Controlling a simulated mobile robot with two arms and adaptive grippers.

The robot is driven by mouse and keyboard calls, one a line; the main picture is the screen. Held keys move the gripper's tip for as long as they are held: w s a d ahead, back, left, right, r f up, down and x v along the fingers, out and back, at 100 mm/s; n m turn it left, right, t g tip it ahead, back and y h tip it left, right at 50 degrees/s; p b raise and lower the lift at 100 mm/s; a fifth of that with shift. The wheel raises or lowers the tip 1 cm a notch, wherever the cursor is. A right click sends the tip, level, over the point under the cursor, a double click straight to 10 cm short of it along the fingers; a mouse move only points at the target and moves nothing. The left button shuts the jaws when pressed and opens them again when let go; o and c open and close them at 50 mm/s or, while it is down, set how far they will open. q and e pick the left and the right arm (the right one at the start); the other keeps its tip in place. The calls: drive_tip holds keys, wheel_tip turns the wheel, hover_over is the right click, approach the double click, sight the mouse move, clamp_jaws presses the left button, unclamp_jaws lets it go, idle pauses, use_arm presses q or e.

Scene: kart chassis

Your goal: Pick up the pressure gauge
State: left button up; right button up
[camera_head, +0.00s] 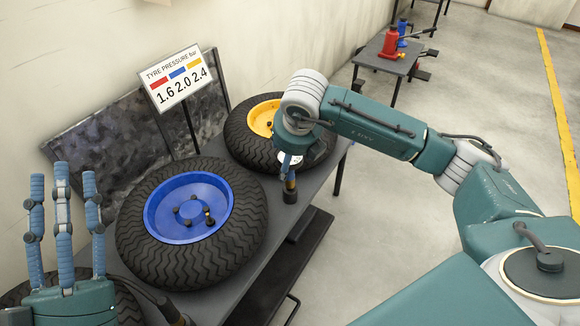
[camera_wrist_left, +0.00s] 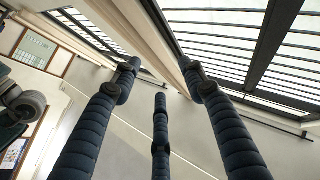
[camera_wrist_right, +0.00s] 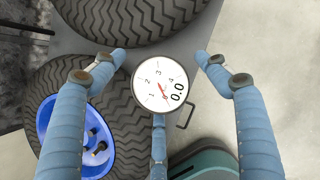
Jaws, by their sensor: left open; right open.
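The pressure gauge (camera_wrist_right: 160,86) has a round white dial with a needle, numbers and a 0.0 readout. In the right wrist view it lies between the spread fingers of my right gripper (camera_wrist_right: 164,75), with one finger below it; I cannot tell whether any finger touches it. In the head view my right gripper (camera_head: 289,165) points down over the bench beside the yellow-rimmed wheel, and a sliver of the white dial (camera_head: 318,152) shows behind it. My left gripper (camera_head: 64,215) is open and empty at the lower left, fingers pointing up; only walls and windows show beyond its fingers (camera_wrist_left: 160,85).
A blue-rimmed wheel (camera_head: 140,225) and a yellow-rimmed wheel (camera_head: 237,135) lie on the grey bench (camera_head: 262,240). A tyre pressure sign (camera_head: 180,82) reads 1.6, 2.0, 2.4. A red jack (camera_head: 389,42) stands on a far table. The floor at right is free apart from my arm.

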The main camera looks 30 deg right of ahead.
drive_tip(key=c, duration=1.3)
drive_tip(key=shift+c, duration=0.2)
drive_tip(key=shift+r, duration=0.2)
